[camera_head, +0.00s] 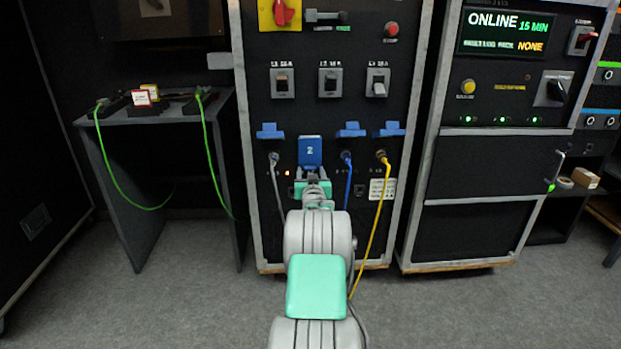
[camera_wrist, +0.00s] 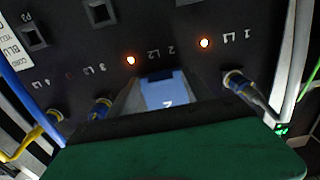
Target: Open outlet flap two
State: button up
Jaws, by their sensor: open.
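Outlet flap two (camera_head: 310,152) is a blue plate marked 2 on the panel of the middle rack. It hangs down flat, covering its outlet. My gripper (camera_head: 312,174) is at the flap's lower edge, reaching up from below. In the wrist view my gripper (camera_wrist: 167,98) is open, with the blue flap (camera_wrist: 162,90) showing between its fingers. I cannot tell whether the fingers touch it. The other blue flaps, one at left (camera_head: 270,131) and two at right (camera_head: 351,130) (camera_head: 391,129), stand raised, with cables plugged in below them.
A grey cable (camera_head: 277,185), a blue cable (camera_head: 348,185) and a yellow cable (camera_head: 376,225) hang close beside my arm. Three switches (camera_head: 330,82) sit above the flaps. A table with green cables (camera_head: 160,116) stands at left, and another rack (camera_head: 485,165) at right.

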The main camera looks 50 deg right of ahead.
jog(key=shift+w+d, duration=0.25)
jog(key=shift+w, duration=0.05)
jog(key=shift+c, duration=0.2)
grip_shut()
dwell(1.0)
